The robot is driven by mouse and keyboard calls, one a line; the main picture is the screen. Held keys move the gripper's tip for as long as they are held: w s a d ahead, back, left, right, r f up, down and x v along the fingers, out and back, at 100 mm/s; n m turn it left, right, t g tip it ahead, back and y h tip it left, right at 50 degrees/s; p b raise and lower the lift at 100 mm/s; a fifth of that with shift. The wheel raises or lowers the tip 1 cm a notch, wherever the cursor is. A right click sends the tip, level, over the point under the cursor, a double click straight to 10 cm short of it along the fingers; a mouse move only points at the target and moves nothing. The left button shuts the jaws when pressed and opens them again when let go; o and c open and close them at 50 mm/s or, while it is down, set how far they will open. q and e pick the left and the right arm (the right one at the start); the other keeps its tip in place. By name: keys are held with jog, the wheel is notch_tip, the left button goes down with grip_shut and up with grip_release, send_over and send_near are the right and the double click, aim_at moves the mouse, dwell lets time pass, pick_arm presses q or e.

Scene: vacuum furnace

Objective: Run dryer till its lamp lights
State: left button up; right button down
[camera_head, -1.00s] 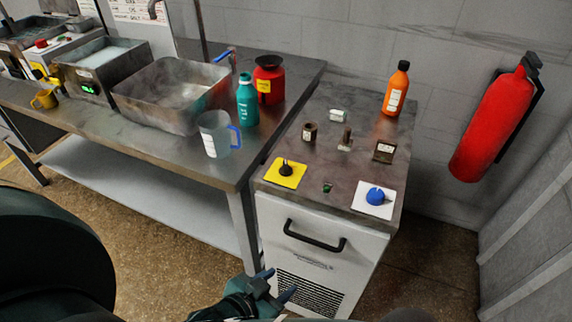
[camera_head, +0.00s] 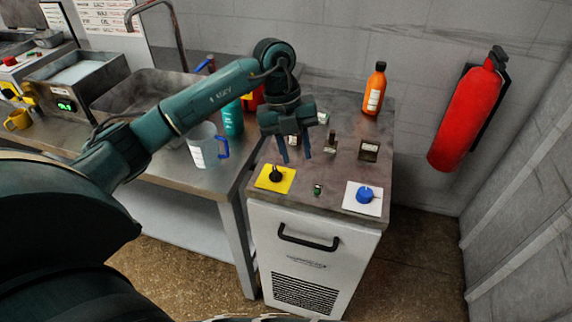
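The white cabinet (camera_head: 312,255), which appears to be the dryer, has a dark handle on its front and a grey top. On the top's front edge are a yellow plate with a black knob (camera_head: 276,174), a small dark-green lamp or button (camera_head: 318,190) and a white plate with a blue knob (camera_head: 365,194). I cannot tell whether the green piece is lit. My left gripper (camera_head: 296,160) points down above the cabinet top, behind and slightly right of the black knob. Its fingers are apart with nothing seen between them. It partly hides small items behind. My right gripper is out of view.
A dark switch-like piece (camera_head: 331,143), a small dark box (camera_head: 369,151) and an orange bottle (camera_head: 374,90) stand on the cabinet top. Left, the bench holds a clear jug (camera_head: 203,148), a teal bottle (camera_head: 233,120) and a metal basin. A red extinguisher (camera_head: 467,115) hangs right.

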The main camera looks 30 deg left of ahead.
aim_at(276, 172)
pick_arm(q)
jog(key=w+a+r+n+y, duration=0.1)
jog(key=a+r+n+y, duration=0.15)
jog(key=a, duration=0.35)
jog(key=shift+m, duration=0.35)
notch_tip(276, 172, down, 12)
jog(key=shift+w+d+f+p, duration=0.1)
jog(key=shift+w+f+p, duration=0.05)
jog(key=shift+p, duration=0.9)
jog(key=shift+c, duration=0.3)
grip_shut()
